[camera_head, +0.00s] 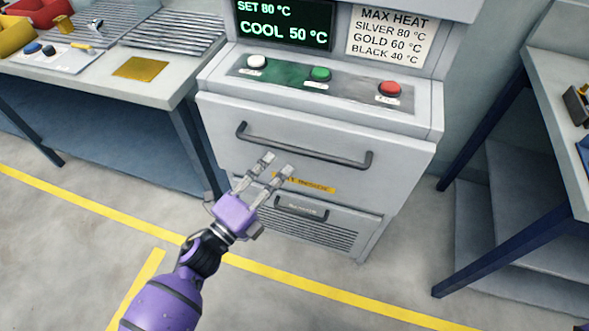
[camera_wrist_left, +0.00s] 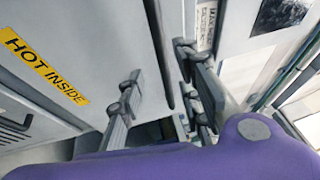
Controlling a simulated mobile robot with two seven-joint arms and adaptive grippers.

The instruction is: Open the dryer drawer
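The dryer drawer (camera_head: 222,122) is a pale grey front with a dark horizontal bar handle (camera_head: 300,150). It looks shut, flush with the cabinet. My left gripper (camera_head: 277,165) is open and empty, its two fingers pointing up toward the handle from just below. In the left wrist view the fingers (camera_wrist_left: 165,85) stand apart, and the dark handle bar (camera_wrist_left: 161,55) shows between them. I cannot tell whether they touch it. A yellow HOT INSIDE label (camera_wrist_left: 42,66) is on the drawer front.
Above the drawer are a white button (camera_head: 256,62), a green button (camera_head: 320,74) and a red button (camera_head: 390,88). The display (camera_head: 285,22) reads SET 80 °C, COOL 50 °C. A smaller lower handle (camera_head: 301,208) sits above a vent. Benches flank the dryer; the floor in front is clear.

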